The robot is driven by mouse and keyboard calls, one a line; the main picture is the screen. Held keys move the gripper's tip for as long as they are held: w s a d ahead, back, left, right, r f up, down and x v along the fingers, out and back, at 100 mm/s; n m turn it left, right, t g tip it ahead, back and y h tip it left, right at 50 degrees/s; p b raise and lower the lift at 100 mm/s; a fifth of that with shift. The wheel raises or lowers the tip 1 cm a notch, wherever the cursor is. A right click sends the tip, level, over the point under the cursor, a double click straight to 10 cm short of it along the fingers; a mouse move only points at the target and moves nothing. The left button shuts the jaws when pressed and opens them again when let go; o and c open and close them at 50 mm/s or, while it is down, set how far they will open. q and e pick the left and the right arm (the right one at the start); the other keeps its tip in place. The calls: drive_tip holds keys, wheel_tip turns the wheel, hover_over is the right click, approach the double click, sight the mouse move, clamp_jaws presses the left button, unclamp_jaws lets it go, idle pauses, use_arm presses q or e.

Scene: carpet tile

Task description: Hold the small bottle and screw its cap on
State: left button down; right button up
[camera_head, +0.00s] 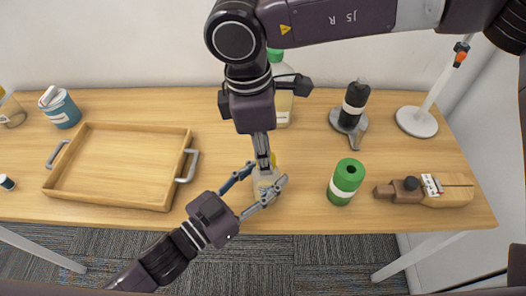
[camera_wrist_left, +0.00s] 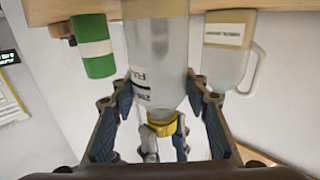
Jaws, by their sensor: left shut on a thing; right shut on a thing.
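The small bottle (camera_head: 264,184) is translucent with a white label and stands upright near the table's front edge. It also shows, upside down, in the left wrist view (camera_wrist_left: 158,50). My left gripper (camera_head: 262,184) is shut around its body from the front. The yellow cap (camera_wrist_left: 163,127) is at the bottle's neck; in the head view a little of it shows (camera_head: 273,158). My right gripper (camera_head: 264,160) comes down from above and is shut on the cap. Its fingers hide most of the cap in the head view. I cannot tell how far the cap is threaded.
A wooden tray (camera_head: 82,198) with grey handles lies left. A green can (camera_head: 345,182) stands right of the bottle, with a wooden tool-like object (camera_head: 450,190) beyond.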

drive_tip(key=shift+d, duration=0.2)
drive_tip(key=o, duration=0.7)
drive_tip(key=shift+r, duration=2.25)
drive_tip(key=shift+a, duration=0.1)
drive_tip(key=shift+c, duration=0.2)
